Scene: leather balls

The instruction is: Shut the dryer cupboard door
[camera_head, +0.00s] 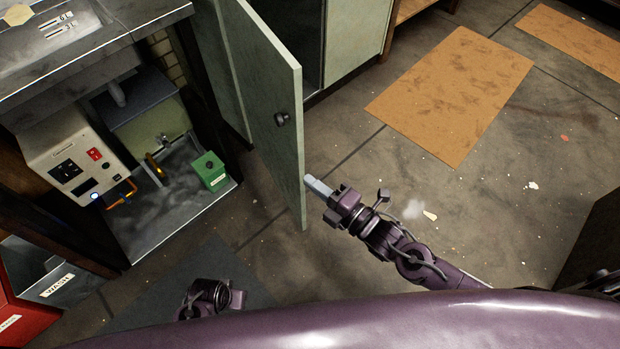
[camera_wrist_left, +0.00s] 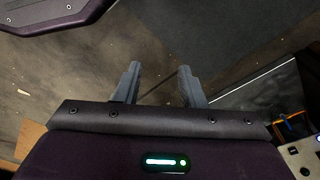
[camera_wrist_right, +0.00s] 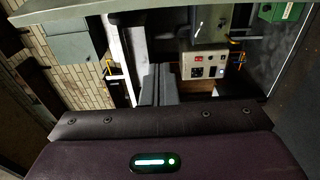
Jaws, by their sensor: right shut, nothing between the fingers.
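The pale green cupboard door (camera_head: 265,100) stands open in the head view, swung out toward me, with a dark round knob (camera_head: 282,118) on its face. The dark cupboard opening (camera_head: 297,35) shows behind it, beside a pale green front panel (camera_head: 357,35). My right gripper (camera_head: 318,187) is shut and empty, close to the door's free edge near its lower end; I cannot tell whether it touches. Its closed fingers also show in the right wrist view (camera_wrist_right: 158,85). My left gripper (camera_wrist_left: 159,82) is open and empty over the floor, low in the head view.
A bench at left holds a control box (camera_head: 75,158) with a red switch and a green box (camera_head: 209,171) on its lower shelf. A red bin (camera_head: 25,320) stands at lower left. Brown mats (camera_head: 452,95) lie on the floor at right, where there is free room.

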